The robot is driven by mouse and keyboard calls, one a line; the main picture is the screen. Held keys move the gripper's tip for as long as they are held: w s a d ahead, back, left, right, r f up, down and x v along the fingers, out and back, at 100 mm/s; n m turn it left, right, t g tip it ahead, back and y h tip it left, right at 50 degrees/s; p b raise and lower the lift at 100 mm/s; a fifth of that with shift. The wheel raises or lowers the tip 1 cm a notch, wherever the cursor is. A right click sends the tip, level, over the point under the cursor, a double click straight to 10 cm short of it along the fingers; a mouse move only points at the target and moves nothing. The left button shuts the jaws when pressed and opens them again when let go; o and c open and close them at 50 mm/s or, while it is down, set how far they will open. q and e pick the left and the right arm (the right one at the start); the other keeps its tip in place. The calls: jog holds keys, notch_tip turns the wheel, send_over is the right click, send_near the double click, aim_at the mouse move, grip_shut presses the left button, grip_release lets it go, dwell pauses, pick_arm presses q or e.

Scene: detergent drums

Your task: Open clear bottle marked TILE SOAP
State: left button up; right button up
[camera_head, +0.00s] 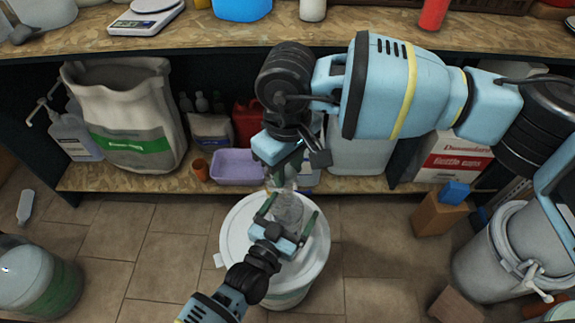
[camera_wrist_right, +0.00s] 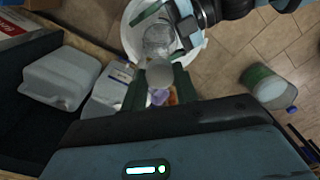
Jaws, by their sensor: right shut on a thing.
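The clear bottle (camera_head: 289,208) stands on the white drum lid (camera_head: 238,225). It also shows in the right wrist view (camera_wrist_right: 158,38). No label can be read on it. My left gripper (camera_head: 287,214) has one finger on each side of the bottle; whether both touch it I cannot tell. My right gripper (camera_head: 291,166) is above the bottle, pointing down. In the right wrist view its dark fingers (camera_wrist_right: 162,88) are shut on a pale round cap (camera_wrist_right: 160,73). The cap lines up with the bottle's neck; whether it is still joined I cannot tell.
Behind the drum is a shelf with a lilac tub (camera_head: 232,167), a large sack (camera_head: 125,120) and a white-and-red carton (camera_head: 455,160). A grey drum (camera_head: 500,255) stands at the right, a clear-and-green container (camera_head: 38,280) at the left. Tiled floor lies between.

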pick_arm(q)
jog(key=v, duration=1.2)
